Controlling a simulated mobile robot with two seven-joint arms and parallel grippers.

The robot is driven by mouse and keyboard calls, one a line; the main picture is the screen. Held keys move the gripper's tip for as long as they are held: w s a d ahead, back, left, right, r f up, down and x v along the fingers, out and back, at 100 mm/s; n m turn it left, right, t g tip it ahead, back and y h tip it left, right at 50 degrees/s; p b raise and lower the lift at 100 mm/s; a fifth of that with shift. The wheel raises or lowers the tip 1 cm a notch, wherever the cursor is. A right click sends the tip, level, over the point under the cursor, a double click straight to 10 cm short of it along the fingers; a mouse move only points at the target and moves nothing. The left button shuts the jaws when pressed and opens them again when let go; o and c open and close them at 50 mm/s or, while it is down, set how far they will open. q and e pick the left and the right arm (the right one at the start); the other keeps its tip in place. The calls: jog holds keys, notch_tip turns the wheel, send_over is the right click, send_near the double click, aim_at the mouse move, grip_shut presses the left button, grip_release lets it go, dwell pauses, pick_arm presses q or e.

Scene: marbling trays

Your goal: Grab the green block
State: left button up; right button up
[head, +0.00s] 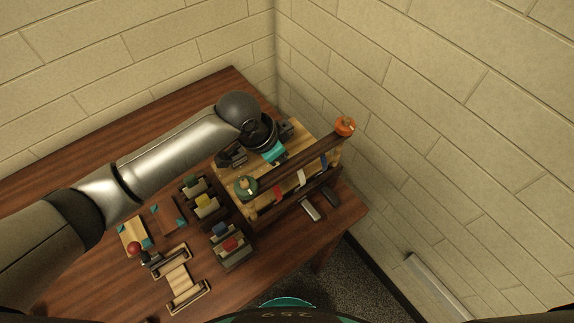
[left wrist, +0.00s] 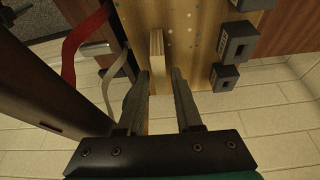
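A small dark green block (head: 192,181) appears to sit in the rearmost of a group of dark holders on the table in the head view. Its details are too small to make out. My left arm reaches over the table past it to a light wooden board, well to the right of the block. In the left wrist view my left gripper (left wrist: 158,82) is open, its two fingers apart. A narrow pale wooden piece (left wrist: 157,52) stands just beyond and between the fingertips. The green block does not show in the left wrist view. My right gripper is not in view.
Holders with yellow (head: 206,200), blue (head: 221,229) and red (head: 231,244) blocks stand near the green one. A dark wooden rail (head: 300,164) runs along the board (head: 298,136), with red and white strips. Brick walls enclose the table's back and right.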

pick_arm(q)
grip_shut()
jog(key=shift+r, duration=0.15)
dwell(0.5)
